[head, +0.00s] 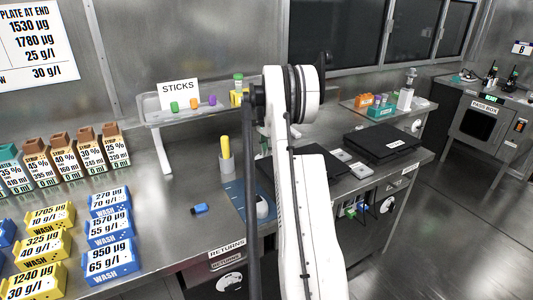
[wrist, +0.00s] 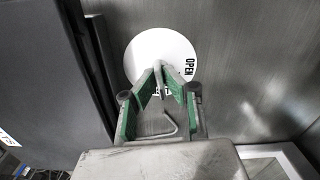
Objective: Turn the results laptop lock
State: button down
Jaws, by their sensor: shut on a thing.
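In the wrist view, a white round lock dial (wrist: 147,47) with the word OPEN on its right side is set on a brushed metal face. My gripper (wrist: 165,72), with green-lined fingers, reaches to the dial, and its tips close together on the small lock knob at its middle. The fingers hide part of the dial and most of the knob. In the head view, a closed black laptop (head: 388,145) lies on the right part of the bench.
A dark panel (wrist: 45,70) stands close on the left in the wrist view. In the head view, a stick rack (head: 163,123), bottles and labelled blue and yellow blocks stand on the bench to the left. A pass box (head: 484,122) is at the far right, with open floor before it.

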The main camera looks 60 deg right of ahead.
jog(key=shift+m, duration=0.8)
jog(key=c, duration=1.9)
grip_release()
jog(key=shift+r, duration=0.1)
notch_tip(320, 180, up, 12)
jog(key=shift+f, duration=0.1)
